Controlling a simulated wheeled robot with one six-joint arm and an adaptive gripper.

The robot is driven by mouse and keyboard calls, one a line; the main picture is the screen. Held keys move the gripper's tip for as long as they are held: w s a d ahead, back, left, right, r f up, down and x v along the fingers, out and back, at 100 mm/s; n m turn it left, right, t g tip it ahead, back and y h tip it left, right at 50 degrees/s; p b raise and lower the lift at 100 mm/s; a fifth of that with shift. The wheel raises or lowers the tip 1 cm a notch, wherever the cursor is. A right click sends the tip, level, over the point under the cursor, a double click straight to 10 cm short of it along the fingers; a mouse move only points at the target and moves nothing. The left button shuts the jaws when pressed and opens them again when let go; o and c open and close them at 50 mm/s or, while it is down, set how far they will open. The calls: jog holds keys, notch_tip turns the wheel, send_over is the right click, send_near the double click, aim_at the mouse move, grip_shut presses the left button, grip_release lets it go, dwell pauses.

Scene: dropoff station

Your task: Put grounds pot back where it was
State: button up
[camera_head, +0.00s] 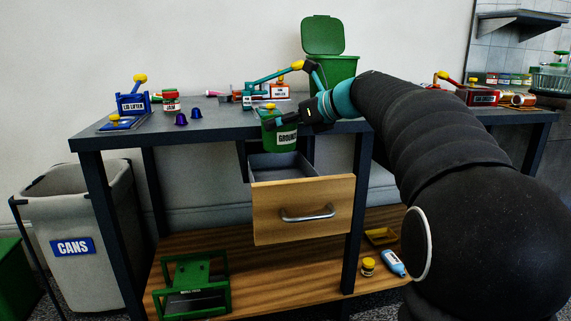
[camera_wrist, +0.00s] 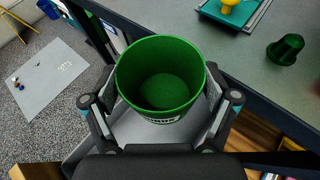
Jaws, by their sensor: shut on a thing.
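The green grounds pot (camera_head: 283,139), with a white label, is held upright in front of the table edge, over the open drawer (camera_head: 278,214). In the wrist view the pot (camera_wrist: 188,62) has no lid on and its inside looks plain green. My gripper (camera_head: 285,121) is shut on the pot, with one finger on each side of it in the wrist view (camera_wrist: 160,108). The drawer has a wooden front and a grey inside; the part of it I can see looks empty. The pot's underside is hidden in the wrist view.
The tabletop (camera_head: 222,128) holds a blue lid lifter (camera_head: 131,104), purple capsules (camera_head: 181,119), a red-lidded jar (camera_head: 171,102) and an open green bin (camera_head: 330,70). A grey cans bin (camera_head: 80,230) stands left. The lower shelf (camera_head: 275,262) holds a green rack (camera_head: 195,285).

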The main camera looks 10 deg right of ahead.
notch_tip(320, 180, down, 8)
jog(key=shift+d+f+b, duration=0.1)
jog(key=shift+f+b, duration=0.05)
jog(key=shift+b, duration=0.9)
jog(key=w, duration=0.4)
jog(key=shift+w+f, duration=0.15)
jog(key=shift+f, duration=0.05)
jog(key=shift+f+b, duration=0.35)
jog(key=shift+b, duration=0.05)
jog(key=shift+f, duration=0.15)
jog(key=o, duration=1.3)
jog(key=shift+o, duration=0.2)
jog(key=shift+s+d+r, duration=0.25)
jog(key=shift+s+r, duration=0.05)
jog(key=p+v, duration=0.1)
jog(key=v, duration=1)
jog(key=shift+s+d+p, duration=0.1)
jog(key=shift+s+p, duration=0.05)
jog(key=shift+p, duration=0.15)
